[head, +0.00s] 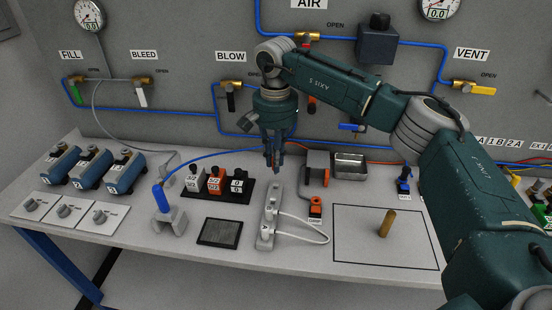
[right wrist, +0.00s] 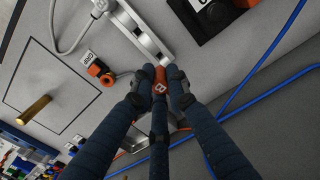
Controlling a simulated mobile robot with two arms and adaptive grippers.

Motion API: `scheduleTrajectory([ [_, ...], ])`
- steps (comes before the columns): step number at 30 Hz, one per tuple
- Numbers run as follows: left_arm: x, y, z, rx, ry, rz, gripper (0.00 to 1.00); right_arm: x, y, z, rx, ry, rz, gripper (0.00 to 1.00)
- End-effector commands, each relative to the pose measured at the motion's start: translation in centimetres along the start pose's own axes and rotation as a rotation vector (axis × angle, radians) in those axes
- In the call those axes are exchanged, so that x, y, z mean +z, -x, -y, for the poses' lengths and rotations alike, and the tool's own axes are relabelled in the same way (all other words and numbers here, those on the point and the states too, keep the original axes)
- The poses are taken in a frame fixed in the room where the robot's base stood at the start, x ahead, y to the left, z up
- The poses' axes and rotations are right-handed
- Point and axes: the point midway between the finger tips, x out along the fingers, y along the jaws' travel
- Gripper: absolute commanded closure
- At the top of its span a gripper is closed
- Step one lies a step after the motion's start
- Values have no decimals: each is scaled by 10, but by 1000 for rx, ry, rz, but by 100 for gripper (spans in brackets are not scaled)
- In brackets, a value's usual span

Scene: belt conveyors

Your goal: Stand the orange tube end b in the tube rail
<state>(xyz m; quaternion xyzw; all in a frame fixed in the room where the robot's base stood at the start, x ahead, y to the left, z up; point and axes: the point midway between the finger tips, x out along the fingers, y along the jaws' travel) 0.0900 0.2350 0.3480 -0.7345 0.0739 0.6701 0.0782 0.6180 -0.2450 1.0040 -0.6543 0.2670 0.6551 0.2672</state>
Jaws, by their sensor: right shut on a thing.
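My right gripper (head: 275,170) points down above the far end of the tube rail. In the right wrist view (right wrist: 160,84) its fingers are shut on an orange tube end marked B (right wrist: 159,88). The tube rail (head: 267,228) is a pale grey bar lying on the table, with a white tube looping from it. It also shows in the right wrist view (right wrist: 146,32), just beyond the held end. The held end appears above the rail, but the gap between them is hard to judge. My left gripper is not in view.
An orange plug (head: 315,210) stands right of the rail, and a brass cylinder (head: 387,223) stands in a black outlined square. A blue tube end (head: 161,198) stands in a grey holder at left. Labelled blocks (head: 215,181) and a dark mat (head: 220,232) lie left of the rail.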

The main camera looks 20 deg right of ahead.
Motion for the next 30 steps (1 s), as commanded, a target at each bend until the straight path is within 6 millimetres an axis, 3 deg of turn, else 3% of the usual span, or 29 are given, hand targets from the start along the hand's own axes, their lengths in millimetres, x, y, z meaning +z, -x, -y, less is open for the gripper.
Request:
scheduleTrajectory([
  [8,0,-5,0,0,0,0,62,0,-8,0,0,0,0,100],
  [21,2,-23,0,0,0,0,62,0,-43,0,-1,0,0,100],
  [30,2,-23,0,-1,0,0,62,0,-44,0,-2,0,-1,100],
])
